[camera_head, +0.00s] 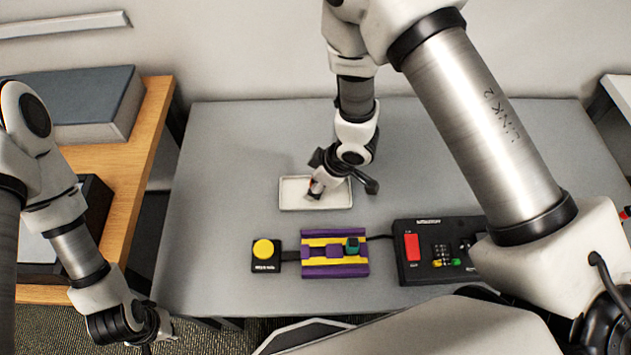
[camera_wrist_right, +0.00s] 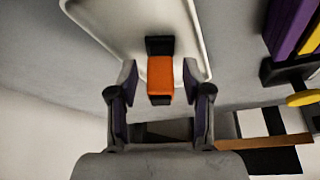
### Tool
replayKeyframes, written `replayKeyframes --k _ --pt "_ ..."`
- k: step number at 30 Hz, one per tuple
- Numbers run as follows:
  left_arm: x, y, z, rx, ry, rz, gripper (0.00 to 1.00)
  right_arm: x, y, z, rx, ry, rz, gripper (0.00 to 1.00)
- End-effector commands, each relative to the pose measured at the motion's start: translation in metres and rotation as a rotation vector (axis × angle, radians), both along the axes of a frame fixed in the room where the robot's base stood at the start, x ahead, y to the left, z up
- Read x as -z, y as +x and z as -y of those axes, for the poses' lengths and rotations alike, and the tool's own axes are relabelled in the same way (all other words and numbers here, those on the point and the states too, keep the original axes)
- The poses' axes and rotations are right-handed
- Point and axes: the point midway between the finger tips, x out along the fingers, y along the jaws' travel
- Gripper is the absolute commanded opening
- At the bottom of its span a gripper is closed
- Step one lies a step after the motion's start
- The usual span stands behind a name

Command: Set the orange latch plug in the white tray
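The white tray (camera_head: 291,192) lies on the grey table behind the purple and yellow block; its pale floor and rim also show in the right wrist view (camera_wrist_right: 112,22). The orange latch plug (camera_wrist_right: 160,76), with a black end, appears in the tray, near its rim. In the head view only a bit of orange shows beside my gripper. My right gripper (camera_wrist_right: 159,92) is over the tray with its fingers apart on either side of the plug, a gap showing on both sides. My left gripper (camera_head: 152,332) is low at the left, away from the tray; its fingers are unclear.
A purple and yellow block (camera_head: 335,271) with a green plug (camera_head: 352,246) sits in front of the tray. A yellow button box (camera_head: 265,256) is to its left, a black control box (camera_head: 428,262) to its right. The table's left rear is clear.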

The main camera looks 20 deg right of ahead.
Motion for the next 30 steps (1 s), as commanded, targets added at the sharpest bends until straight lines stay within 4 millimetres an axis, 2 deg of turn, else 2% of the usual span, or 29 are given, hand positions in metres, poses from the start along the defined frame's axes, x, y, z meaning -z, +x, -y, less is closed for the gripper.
replayKeyframes --k 5,8,15,18,22,30 --pt "-0.003 0.0 0.0 0.0 0.0 0.0 0.0 -0.011 -0.001 0.002 0.002 0.0 0.002 0.49" --pt "-0.005 0.0 0.0 0.0 0.0 0.0 0.0 -0.029 -0.004 0.008 0.002 0.001 0.004 0.49" --pt "-0.013 0.0 0.0 0.0 0.0 0.0 0.0 -0.089 -0.02 0.026 0.002 0.002 0.004 0.49" --pt "-0.016 0.0 0.0 0.0 0.0 0.0 0.0 -0.106 -0.025 0.032 0.002 0.002 0.002 0.49" --pt "-0.017 0.0 0.0 0.0 0.0 0.0 0.0 -0.115 -0.028 0.035 -0.001 0.0 0.0 0.49" --pt "-0.017 0.0 0.0 0.0 0.0 0.0 0.0 -0.115 -0.029 0.036 -0.001 0.0 0.0 0.49"
